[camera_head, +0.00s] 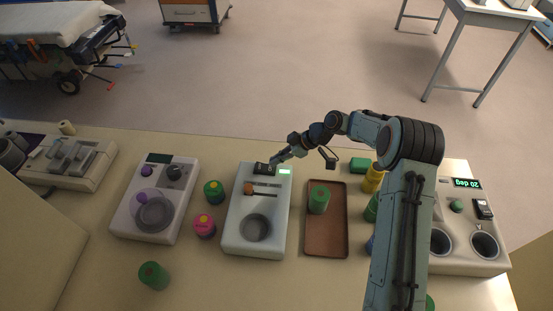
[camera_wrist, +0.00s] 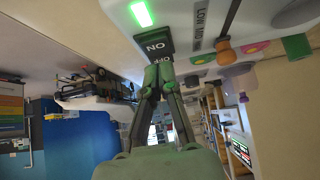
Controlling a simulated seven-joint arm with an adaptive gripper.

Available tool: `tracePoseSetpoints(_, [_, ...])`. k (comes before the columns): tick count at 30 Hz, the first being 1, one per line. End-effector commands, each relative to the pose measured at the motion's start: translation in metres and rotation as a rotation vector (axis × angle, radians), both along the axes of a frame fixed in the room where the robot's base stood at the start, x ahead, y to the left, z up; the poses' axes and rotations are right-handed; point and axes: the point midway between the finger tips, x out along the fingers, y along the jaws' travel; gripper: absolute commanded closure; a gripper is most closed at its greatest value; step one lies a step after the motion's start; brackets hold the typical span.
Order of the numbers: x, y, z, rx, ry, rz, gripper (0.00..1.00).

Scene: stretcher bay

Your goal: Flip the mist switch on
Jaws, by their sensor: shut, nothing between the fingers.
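A black rocker switch (camera_head: 262,168) sits at the far edge of the white middle device (camera_head: 238,235). In the wrist view the switch (camera_wrist: 152,40) shows the words ON and OFF. I cannot read a mist label. My gripper (camera_head: 274,159) is at the switch, coming from the right. In the wrist view its fingertips (camera_wrist: 158,70) are together and empty, at the OFF end of the switch. I cannot tell whether they touch it.
The middle device also has a slider with an orange knob (camera_head: 248,188) and a round well. A brown tray (camera_head: 326,240) holding a green cylinder (camera_head: 319,200) lies to its right. Green (camera_head: 214,191) and pink (camera_head: 204,225) containers stand to its left. Another device with a switch (camera_head: 483,208) stands far right.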

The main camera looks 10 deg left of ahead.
Motion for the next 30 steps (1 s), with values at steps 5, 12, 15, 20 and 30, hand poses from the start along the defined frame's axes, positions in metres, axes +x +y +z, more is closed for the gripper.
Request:
tracePoseSetpoints(5, [0.001,-0.004,0.025,0.000,-0.004,-0.001,1.00])
tracePoseSetpoints(12, [0.001,-0.042,0.063,0.000,-0.003,-0.005,1.00])
tracePoseSetpoints(15, [0.001,-0.059,0.075,0.000,-0.002,-0.003,1.00])
tracePoseSetpoints(20, [0.000,-0.078,0.089,0.000,-0.002,-0.003,1.00])
tracePoseSetpoints(30, [0.000,-0.087,0.096,0.000,0.000,0.000,1.00])
